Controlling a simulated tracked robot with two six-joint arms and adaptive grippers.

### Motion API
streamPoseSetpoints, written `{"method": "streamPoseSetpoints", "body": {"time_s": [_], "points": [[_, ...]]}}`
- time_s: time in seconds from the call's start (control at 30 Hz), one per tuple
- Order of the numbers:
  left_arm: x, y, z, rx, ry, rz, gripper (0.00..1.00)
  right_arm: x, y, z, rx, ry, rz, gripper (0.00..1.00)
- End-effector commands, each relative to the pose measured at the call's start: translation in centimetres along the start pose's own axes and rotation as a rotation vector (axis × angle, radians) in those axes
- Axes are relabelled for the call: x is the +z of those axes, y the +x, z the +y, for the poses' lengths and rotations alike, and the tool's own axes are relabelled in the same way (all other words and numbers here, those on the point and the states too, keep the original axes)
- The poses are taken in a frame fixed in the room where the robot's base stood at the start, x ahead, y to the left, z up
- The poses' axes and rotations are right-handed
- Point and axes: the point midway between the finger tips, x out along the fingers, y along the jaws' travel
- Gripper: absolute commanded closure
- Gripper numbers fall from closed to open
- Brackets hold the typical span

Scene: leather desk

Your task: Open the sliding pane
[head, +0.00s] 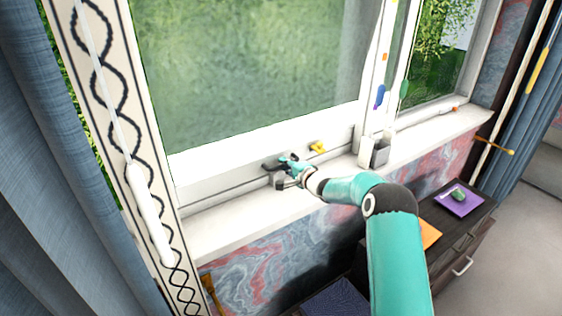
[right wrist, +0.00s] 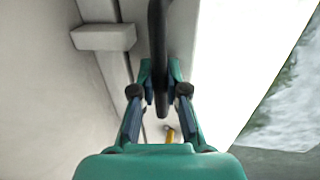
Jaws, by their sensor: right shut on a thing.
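The window has a large glass pane (head: 250,70) in a white frame (head: 270,132) at the left and a smaller pane (head: 440,50) at the right. My right gripper (head: 284,168) is at the lower white frame of the large pane, just above the sill. In the right wrist view its two fingers (right wrist: 160,98) are shut on a dark bar-like handle (right wrist: 157,40). The handle runs along the white frame, and part of it is hidden by the fingers. My left gripper is not in view.
A small yellow thing (head: 317,147) is at the sill, right of my right gripper. A grey-white container (head: 379,153) stands farther right on the sill (head: 225,226). A dark cabinet (head: 470,232) carries a purple item (head: 466,206). A blue curtain (head: 50,150) hangs left.

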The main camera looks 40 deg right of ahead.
Motion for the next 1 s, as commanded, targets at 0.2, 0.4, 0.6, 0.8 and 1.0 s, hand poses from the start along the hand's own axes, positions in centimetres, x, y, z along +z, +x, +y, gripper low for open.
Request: {"method": "streamPoseSetpoints", "body": {"time_s": [0.2,0.4,0.6,0.8,1.0], "points": [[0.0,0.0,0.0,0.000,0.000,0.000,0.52,-0.8,-0.1,0.3,0.004,0.003,0.014,1.00],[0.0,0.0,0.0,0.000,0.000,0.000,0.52,-0.5,-0.1,0.3,0.005,0.003,0.010,0.72],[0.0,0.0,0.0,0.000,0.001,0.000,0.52,-0.6,-0.1,0.1,0.001,0.002,0.010,0.61],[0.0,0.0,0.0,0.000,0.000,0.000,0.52,-0.7,-0.2,0.0,-0.001,0.001,0.011,0.61],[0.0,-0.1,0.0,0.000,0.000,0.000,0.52,-0.7,-1.5,-0.1,0.000,0.002,0.012,0.61]]}}
